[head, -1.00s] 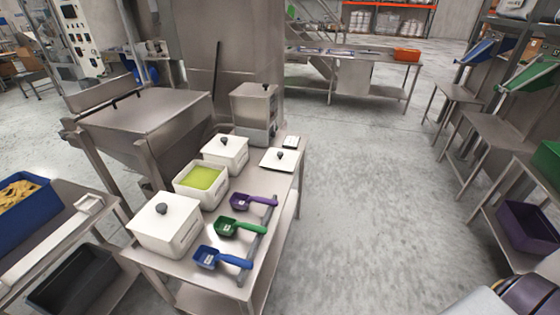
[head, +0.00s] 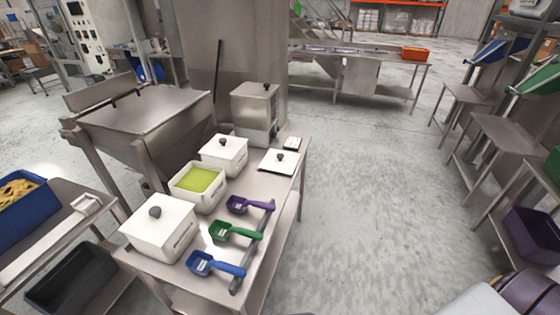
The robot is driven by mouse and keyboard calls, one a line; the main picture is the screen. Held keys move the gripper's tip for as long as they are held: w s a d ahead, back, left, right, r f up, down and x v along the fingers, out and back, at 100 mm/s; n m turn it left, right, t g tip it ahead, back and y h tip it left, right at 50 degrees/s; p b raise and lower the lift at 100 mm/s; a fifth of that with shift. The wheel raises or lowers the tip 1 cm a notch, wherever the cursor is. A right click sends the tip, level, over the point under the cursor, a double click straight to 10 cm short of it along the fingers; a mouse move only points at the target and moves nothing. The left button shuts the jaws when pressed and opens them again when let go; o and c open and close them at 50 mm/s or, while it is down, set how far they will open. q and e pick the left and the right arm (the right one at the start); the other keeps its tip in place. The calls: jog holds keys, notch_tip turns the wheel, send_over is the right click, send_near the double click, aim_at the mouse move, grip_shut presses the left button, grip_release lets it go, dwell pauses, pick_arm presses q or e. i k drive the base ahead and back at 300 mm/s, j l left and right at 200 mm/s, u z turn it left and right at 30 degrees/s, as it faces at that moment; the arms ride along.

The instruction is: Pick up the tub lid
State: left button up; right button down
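A loose white square tub lid (head: 271,164) with a dark round knob lies flat on the steel table (head: 254,185), near its far right edge. An open white tub (head: 207,198) with yellow-green contents stands left of it. A closed white tub (head: 226,163) with a dark knob stands behind the open one. Another closed white tub (head: 165,241) stands at the near left of the table. Neither gripper shows in the head view, and nothing touches the loose lid.
Purple (head: 238,206), green (head: 222,233) and blue (head: 203,263) scoops lie along the table's right side beside a grey bar. A steel box unit (head: 254,108) stands behind the lid, and a small white-topped item (head: 292,144) lies beside it. Open floor (head: 360,200) lies to the right.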

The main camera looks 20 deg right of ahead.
aim_at(275, 160)
jog(key=i+l+u, duration=0.35)
jog(key=l, duration=0.9)
jog(key=i+l+u, duration=0.1)
jog(key=l+u, duration=0.25)
jog(key=l, duration=0.9)
jog(key=l+u, duration=0.35)
jog(key=l, duration=0.95)
